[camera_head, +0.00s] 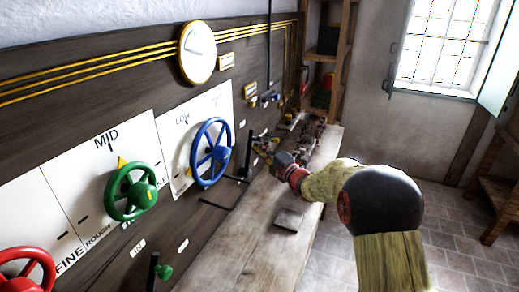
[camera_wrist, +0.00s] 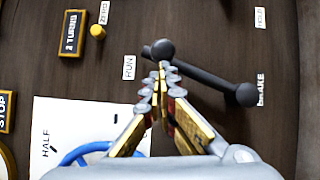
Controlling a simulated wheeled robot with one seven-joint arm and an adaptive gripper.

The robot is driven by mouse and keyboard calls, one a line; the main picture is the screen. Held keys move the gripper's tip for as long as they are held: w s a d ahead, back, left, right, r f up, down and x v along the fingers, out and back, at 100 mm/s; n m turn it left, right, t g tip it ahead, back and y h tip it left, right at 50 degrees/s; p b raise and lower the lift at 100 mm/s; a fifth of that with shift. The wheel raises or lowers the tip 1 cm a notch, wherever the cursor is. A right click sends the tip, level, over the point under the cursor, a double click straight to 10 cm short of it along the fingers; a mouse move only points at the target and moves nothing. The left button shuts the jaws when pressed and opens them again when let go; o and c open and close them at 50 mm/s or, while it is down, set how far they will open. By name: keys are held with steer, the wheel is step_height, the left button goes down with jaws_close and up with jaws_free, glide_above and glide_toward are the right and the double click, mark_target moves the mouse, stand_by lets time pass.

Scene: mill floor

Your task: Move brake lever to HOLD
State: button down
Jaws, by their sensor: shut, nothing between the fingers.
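The brake lever is a dark bar with a round knob (camera_wrist: 163,50) at one end and a round pivot (camera_wrist: 246,94) beside the BRAKE label (camera_wrist: 261,90) in the wrist view. Its knob lies near the RUN label (camera_wrist: 129,67), away from the HOLD label (camera_wrist: 260,17). My gripper (camera_wrist: 162,70) is shut and empty, its gold fingers together, with the tips just below the knob in the picture. I cannot tell whether they touch the lever. In the head view my gripper (camera_head: 260,146) is at the panel, right of the blue wheel; the lever is hard to make out there.
The blue handwheel (camera_head: 211,152), green handwheel (camera_head: 131,191) and red handwheel (camera_head: 25,272) stick out of the panel. A wooden bench (camera_head: 245,238) runs below, with a small block (camera_head: 289,218) on it. A yellow knob (camera_wrist: 97,31) sits upper left in the wrist view.

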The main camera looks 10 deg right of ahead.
mark_target(261, 141)
steer(key=shift+w+d+m+g+p, duration=0.35)
steer(key=shift+w+m+p, duration=0.25)
steer(key=shift+p, duration=0.55)
steer(key=p, duration=0.1)
steer(key=w+d+m+p, duration=0.1)
steer(key=p, duration=0.1)
steer(key=shift+w+d+g, duration=0.15)
steer(key=shift+w+g, duration=0.1)
steer(key=shift+g, duration=0.1)
steer(key=w+d+f+m+g+p, duration=0.4)
steer(key=f+p, duration=0.5)
steer(key=p, duration=0.8)
steer(key=shift+w+d+f+m, duration=0.2)
steer(key=shift+w+d+m, duration=0.7)
steer(key=shift+w, duration=0.95)
steer(key=shift+a, duration=0.15)
steer(key=shift+g, duration=0.3)
